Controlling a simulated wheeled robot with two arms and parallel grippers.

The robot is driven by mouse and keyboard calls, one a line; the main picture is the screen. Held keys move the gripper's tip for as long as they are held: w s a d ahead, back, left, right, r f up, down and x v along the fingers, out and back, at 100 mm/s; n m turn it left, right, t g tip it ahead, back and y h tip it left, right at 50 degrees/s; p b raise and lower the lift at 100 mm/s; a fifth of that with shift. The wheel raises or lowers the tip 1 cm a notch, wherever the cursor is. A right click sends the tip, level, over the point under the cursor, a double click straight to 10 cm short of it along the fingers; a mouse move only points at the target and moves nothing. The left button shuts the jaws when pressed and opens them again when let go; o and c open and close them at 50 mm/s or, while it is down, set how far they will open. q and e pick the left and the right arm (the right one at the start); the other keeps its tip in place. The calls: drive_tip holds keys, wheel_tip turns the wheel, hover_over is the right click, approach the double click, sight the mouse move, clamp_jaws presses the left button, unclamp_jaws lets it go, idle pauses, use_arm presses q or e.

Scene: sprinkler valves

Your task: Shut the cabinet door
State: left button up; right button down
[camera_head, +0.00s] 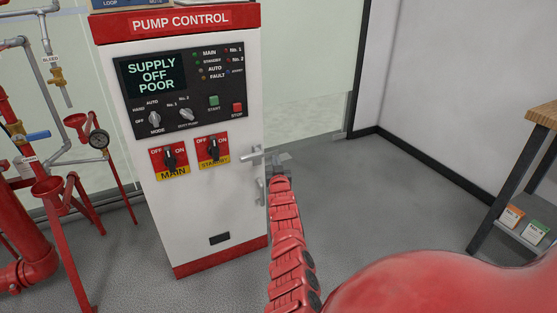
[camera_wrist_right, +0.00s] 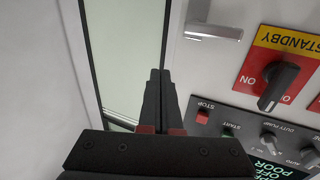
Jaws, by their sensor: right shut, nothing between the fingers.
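The white pump control cabinet (camera_head: 215,205) stands left of centre in the head view, with a red top band. Its front carries a display, knobs and a silver lever handle (camera_head: 252,155) near the right edge. My right gripper (camera_head: 277,160) is beside that edge, just right of the handle. In the right wrist view the gripper (camera_wrist_right: 160,75) is shut and empty, its fingers over the panel's edge and the handle (camera_wrist_right: 214,22) off to the right. I cannot tell from these views whether the door stands ajar. My left gripper is out of view.
A table (camera_head: 530,150) with small boxes is at the right. The grey floor (camera_head: 390,200) between is clear.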

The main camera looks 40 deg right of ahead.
drive_tip(key=shift+s+a+p, duration=0.2)
drive_tip(key=shift+s+p, duration=0.1)
drive_tip(key=shift+s, duration=0.2)
drive_tip(key=shift+s+a+p, duration=0.15)
drive_tip(key=shift+s+p, duration=0.1)
drive_tip(key=shift+s, duration=0.25)
